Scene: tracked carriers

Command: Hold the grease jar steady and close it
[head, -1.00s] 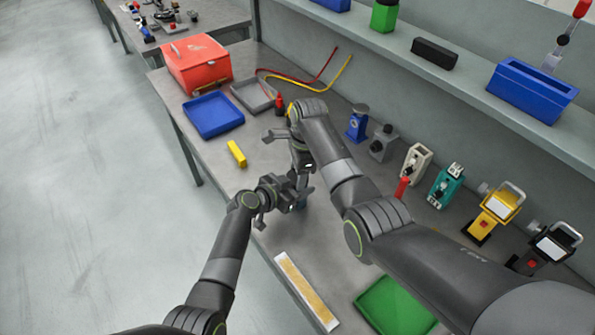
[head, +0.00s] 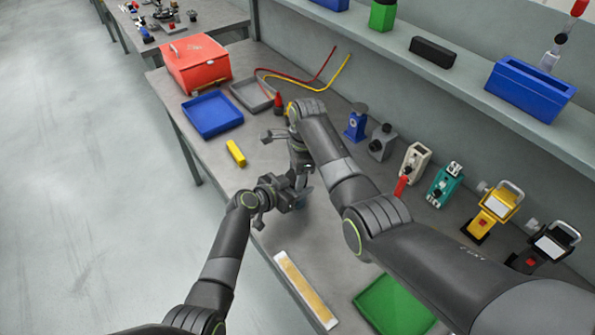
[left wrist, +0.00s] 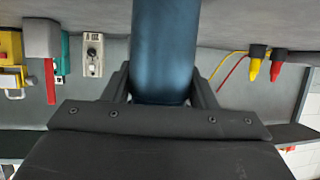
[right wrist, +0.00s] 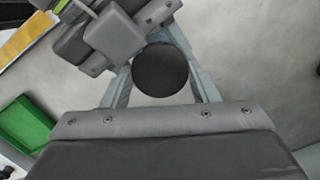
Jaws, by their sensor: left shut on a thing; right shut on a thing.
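The grease jar is a dark blue cylinder (left wrist: 165,50), held between the fingers of my left gripper (left wrist: 162,88) in the left wrist view. In the head view only a small blue bit of the jar (head: 301,204) shows by my left gripper (head: 298,192). A round black lid (right wrist: 160,70) sits between the fingers of my right gripper (right wrist: 160,88) in the right wrist view. My right gripper (head: 302,168) is above the left one, over the jar. The two grippers hide the join, so I cannot tell whether the lid touches or is seated on the jar.
A yellow block (head: 236,153), a blue tray (head: 213,114), a grey tray (head: 252,94) and a red toolbox (head: 196,64) lie at the far left. A green tray (head: 393,306) and a white-edged strip (head: 305,290) are nearer. Several devices line the wall at right.

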